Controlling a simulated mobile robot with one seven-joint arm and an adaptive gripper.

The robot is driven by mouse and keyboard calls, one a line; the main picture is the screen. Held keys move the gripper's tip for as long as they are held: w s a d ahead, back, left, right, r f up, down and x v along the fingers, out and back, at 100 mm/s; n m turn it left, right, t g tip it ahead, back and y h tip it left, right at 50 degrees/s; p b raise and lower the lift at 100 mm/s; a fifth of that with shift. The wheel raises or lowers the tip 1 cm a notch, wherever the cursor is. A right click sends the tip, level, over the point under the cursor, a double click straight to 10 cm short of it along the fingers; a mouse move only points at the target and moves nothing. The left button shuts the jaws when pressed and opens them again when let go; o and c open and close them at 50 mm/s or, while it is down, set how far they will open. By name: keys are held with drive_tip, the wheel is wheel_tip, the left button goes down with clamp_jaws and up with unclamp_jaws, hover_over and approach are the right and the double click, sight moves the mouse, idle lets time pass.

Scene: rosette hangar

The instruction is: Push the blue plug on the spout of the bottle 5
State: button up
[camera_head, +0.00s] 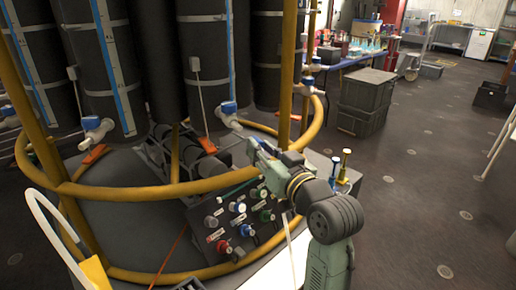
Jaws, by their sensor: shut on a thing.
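Tall dark grey bottles stand in a ring inside a yellow tube frame. White spouts with blue parts show low on several of them: one at the left (97,129), one in the middle (229,110) and one at the right (304,84). I cannot read any bottle number, so I cannot tell which is bottle 5. My gripper (254,147) is in front of the yellow ring, below and right of the middle spout and apart from it. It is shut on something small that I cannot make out. My arm hides part of the panel behind it.
A sloped dark panel (225,235) with several coloured knobs lies below my gripper. The yellow lower ring (130,191) runs across the front of the bottles. Dark crates (366,98) and a blue-edged bench (345,62) stand behind. The floor at right is mostly clear.

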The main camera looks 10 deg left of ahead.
drive_tip(key=shift+x, duration=2.95)
drive_tip(key=shift+w+a, duration=0.3)
drive_tip(key=shift+a, duration=0.05)
idle(0.5)
drive_tip(key=o, duration=1)
drive_tip(key=shift+c, duration=0.2)
drive_tip(key=v, duration=1.2)
